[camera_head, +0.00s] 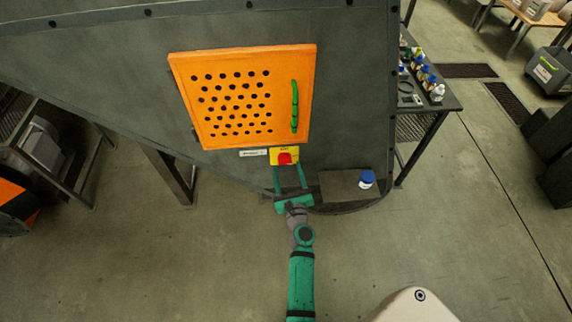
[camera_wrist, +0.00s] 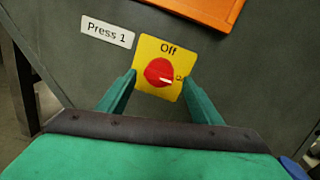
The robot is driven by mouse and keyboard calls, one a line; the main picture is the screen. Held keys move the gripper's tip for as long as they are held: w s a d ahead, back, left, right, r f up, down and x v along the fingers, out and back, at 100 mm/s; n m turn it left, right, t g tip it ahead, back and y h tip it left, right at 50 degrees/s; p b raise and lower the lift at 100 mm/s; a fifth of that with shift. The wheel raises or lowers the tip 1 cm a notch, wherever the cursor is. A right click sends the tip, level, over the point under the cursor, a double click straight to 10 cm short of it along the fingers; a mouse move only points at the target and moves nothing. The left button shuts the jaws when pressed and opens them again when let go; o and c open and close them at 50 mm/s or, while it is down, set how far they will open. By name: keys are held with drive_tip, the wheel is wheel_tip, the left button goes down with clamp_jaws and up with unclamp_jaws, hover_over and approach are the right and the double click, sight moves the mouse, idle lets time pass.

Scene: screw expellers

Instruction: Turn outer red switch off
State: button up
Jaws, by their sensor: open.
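The red switch (camera_head: 285,158) is a round knob on a yellow plate, fixed to the dark grey machine wall just below the orange panel. In the wrist view the red knob (camera_wrist: 159,72) has a white mark pointing right, and the yellow plate (camera_wrist: 150,90) reads "Off" above it. My gripper (camera_head: 290,172) is open, its green fingers just below the plate in the head view. In the wrist view the fingers (camera_wrist: 160,88) stand to the left and right of the plate's lower part. I cannot tell whether they touch it. Nothing is held.
A "Press 1" label (camera_wrist: 107,32) sits left of the plate. The orange perforated panel (camera_head: 235,98) with a green handle (camera_head: 295,106) is above. A small ledge (camera_head: 338,187) with a blue-capped container (camera_head: 366,179) is at right. A table with bottles (camera_head: 428,100) stands further right.

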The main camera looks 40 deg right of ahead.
sight(286, 164)
drive_tip(key=shift+x, duration=1.65)
drive_tip(key=shift+c, duration=0.7)
drive_tip(key=c, duration=0.9)
drive_tip(key=shift+o, duration=0.2)
